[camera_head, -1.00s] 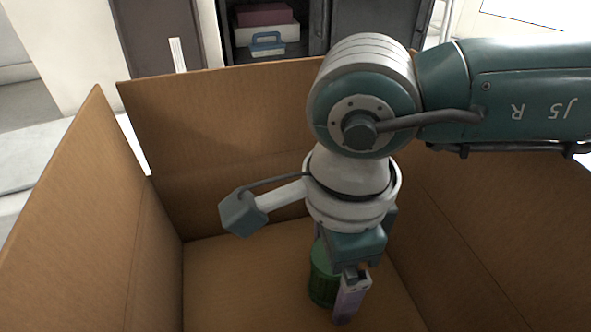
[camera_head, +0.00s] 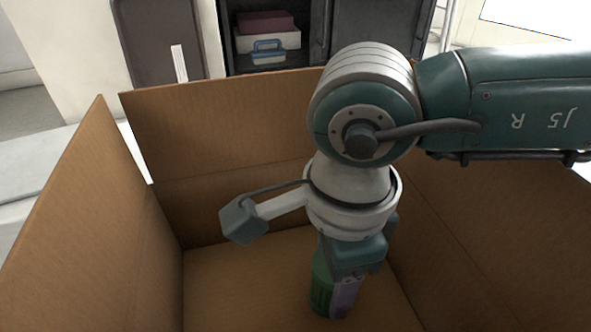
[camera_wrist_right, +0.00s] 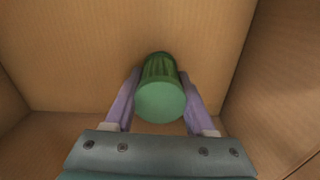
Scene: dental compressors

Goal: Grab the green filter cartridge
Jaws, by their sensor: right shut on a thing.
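The green filter cartridge (camera_head: 321,283) is inside the cardboard box, partly hidden behind my right gripper in the head view. In the right wrist view the cartridge (camera_wrist_right: 160,88) sits between the two purple fingers, its flat round end toward the camera and its ribbed side beyond. My right gripper (camera_head: 338,300) points down into the box and is shut on the cartridge, with a finger along each side. I cannot tell whether the cartridge touches the box floor. My left gripper is not in view.
The open cardboard box (camera_head: 215,125) surrounds my right gripper with tall walls on the left, back and right. Its floor (camera_head: 240,290) is bare to the left of the cartridge. Behind it is a dark cabinet with a blue-handled case (camera_head: 268,48).

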